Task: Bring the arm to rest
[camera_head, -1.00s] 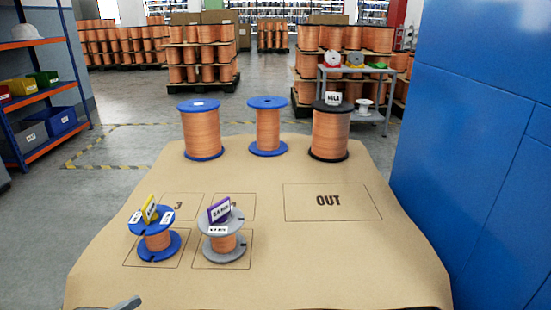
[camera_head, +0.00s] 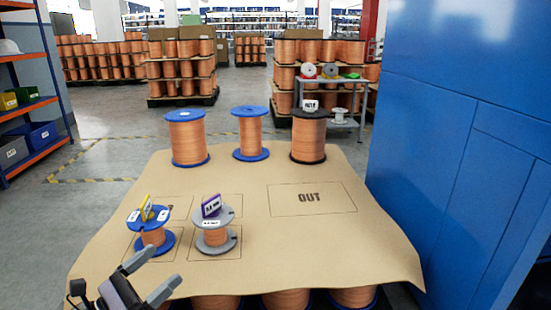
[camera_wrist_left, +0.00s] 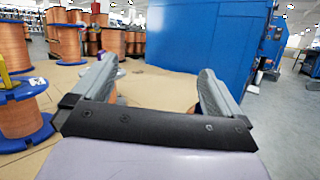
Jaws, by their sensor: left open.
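My left gripper (camera_head: 152,276) is at the lower left of the head view, in front of the near edge of the brown table mat (camera_head: 290,265). Its two fingers are apart with nothing between them; the left wrist view also shows the open fingers (camera_wrist_left: 153,88). The gripper is apart from both. My right gripper is not in view.
Two large blue spools (camera_head: 187,138) (camera_head: 250,132) and a black-flanged spool (camera_head: 309,136) stand along the back of the mat. The OUT rectangle (camera_head: 330,208) is empty. A blue cabinet (camera_head: 440,130) stands to the right. A shelf (camera_head: 30,105) stands at the left.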

